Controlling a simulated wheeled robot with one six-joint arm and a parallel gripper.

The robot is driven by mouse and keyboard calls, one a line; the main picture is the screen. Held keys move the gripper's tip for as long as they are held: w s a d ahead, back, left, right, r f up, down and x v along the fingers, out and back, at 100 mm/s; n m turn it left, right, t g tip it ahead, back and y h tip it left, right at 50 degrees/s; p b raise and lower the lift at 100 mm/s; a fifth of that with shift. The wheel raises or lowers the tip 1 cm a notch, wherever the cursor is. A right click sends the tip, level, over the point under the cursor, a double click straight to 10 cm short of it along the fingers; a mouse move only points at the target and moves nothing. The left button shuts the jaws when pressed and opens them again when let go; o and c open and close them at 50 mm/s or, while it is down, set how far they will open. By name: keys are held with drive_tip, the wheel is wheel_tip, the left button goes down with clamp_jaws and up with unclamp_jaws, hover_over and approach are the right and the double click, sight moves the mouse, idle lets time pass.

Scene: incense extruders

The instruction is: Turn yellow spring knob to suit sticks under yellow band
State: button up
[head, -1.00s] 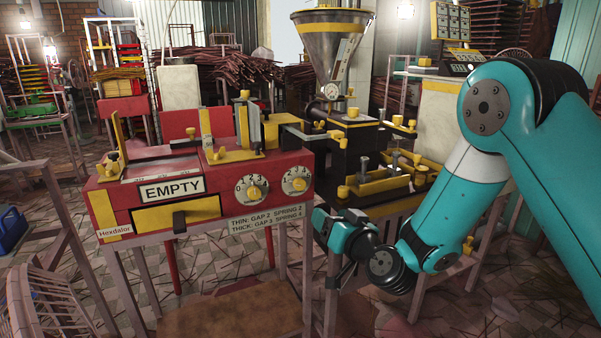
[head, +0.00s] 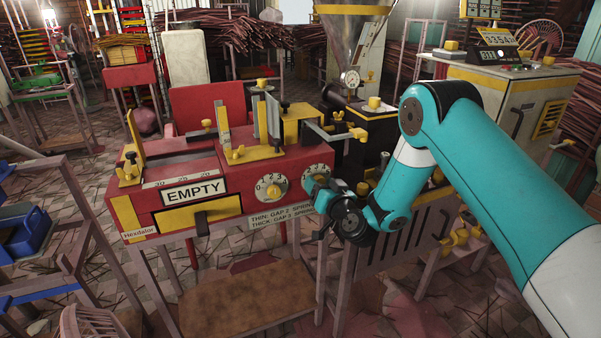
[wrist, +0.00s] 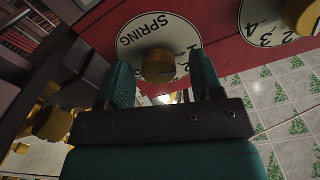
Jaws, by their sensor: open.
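The spring dial (wrist: 150,42) is a white numbered disc on the red machine; the wrist view shows the word SPRING upside down. Its yellow knob (wrist: 158,66) sits between the two teal fingers of my gripper (wrist: 163,80), which are open and apart from it. In the head view the spring dial (head: 317,171) is the right one, partly covered by my gripper (head: 313,187). The placard (head: 283,218) reads THIN: GAP 2, SPRING 2, and THICK: GAP 3; the rest is partly hidden. I cannot tell which sticks lie under a yellow band.
A second numbered dial (head: 272,187) with a yellow knob is left of the spring dial. An EMPTY sign (head: 195,192) is on the machine's front above a yellow panel (head: 165,220). A dark extruder with a metal hopper (head: 355,40) stands close on the right.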

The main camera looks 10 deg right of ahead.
drive_tip(key=shift+w+d, duration=0.1)
drive_tip(key=shift+w, duration=0.35)
drive_tip(key=c, duration=0.9)
drive_tip(key=shift+m, duration=0.4)
drive_tip(key=shift+m+p, duration=0.3)
drive_tip(key=shift+m, duration=2.8)
